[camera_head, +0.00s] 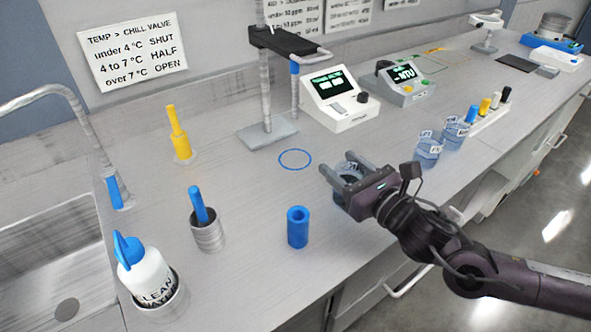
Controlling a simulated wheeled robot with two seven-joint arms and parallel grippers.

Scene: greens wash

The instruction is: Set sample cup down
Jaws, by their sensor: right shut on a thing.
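My right gripper (343,167) comes in from the right and is shut on a clear, bluish sample cup (347,182). The cup sits between the two dark fingers, and the gripper body hides much of it. I cannot tell whether its base touches the counter. A blue ring mark (295,159) on the counter lies to the left of the cup, apart from it and empty. Two more clear cups with labels, one (428,152) nearer and one (455,133) farther, stand to the right of the gripper. My left gripper is not in view.
A blue hollow cylinder (298,228) stands in front of the gripper. A grey stand (267,134) and a white meter (341,101) are behind the ring. A metal holder (207,235), white bottle (146,273) and sink (45,250) are left. The counter around the ring is clear.

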